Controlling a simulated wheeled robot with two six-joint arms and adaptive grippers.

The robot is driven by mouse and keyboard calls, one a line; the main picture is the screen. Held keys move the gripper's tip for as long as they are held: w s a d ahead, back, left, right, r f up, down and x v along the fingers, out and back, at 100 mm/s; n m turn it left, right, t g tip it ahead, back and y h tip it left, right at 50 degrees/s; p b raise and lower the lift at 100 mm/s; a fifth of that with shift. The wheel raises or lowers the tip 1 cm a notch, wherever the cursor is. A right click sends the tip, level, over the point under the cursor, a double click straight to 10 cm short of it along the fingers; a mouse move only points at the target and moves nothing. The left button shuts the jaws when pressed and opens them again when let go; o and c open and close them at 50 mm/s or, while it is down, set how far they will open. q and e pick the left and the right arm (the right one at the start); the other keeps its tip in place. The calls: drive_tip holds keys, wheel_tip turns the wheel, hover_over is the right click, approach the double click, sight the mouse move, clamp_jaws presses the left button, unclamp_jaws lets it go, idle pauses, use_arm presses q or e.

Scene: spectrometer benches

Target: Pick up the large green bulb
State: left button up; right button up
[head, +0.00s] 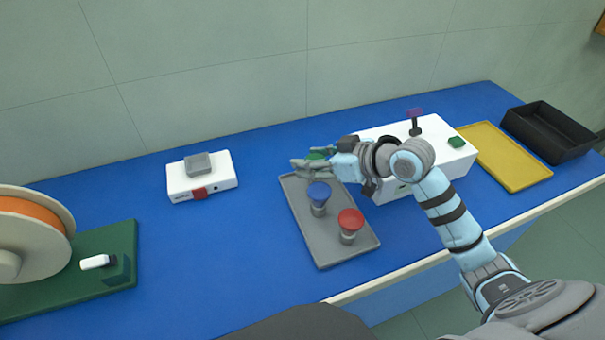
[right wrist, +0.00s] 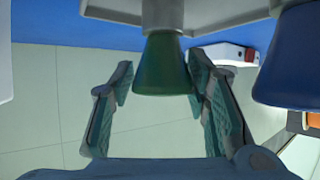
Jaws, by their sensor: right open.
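The large green bulb (head: 317,155) stands at the far end of the grey tray (head: 336,245), partly hidden by my right gripper in the head view. My right gripper (head: 303,157) is open, with its fingers on either side of the bulb. In the right wrist view the green bulb (right wrist: 162,68) is between the fingertips (right wrist: 160,75). The right-hand finger there is very close to the bulb; I cannot tell if it touches. My left gripper is not in view.
A blue bulb (head: 319,195) and a red bulb (head: 350,222) stand on the same tray, nearer the front. A white box (head: 446,170) is right of the tray, under my right arm. A white device (head: 203,184) stands left. Blue bench (head: 245,240) is clear between.

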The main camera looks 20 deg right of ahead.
drive_tip(key=shift+s+d+r, duration=0.1)
drive_tip(key=shift+s+r, duration=0.2)
drive_tip(key=shift+s, duration=0.1)
drive_tip(key=shift+c, duration=0.4)
drive_tip(key=shift+s+r, duration=0.1)
drive_tip(key=shift+s, duration=0.1)
drive_tip(key=c, duration=0.6)
drive_tip(key=shift+w, duration=0.15)
drive_tip(key=shift+c, duration=0.7)
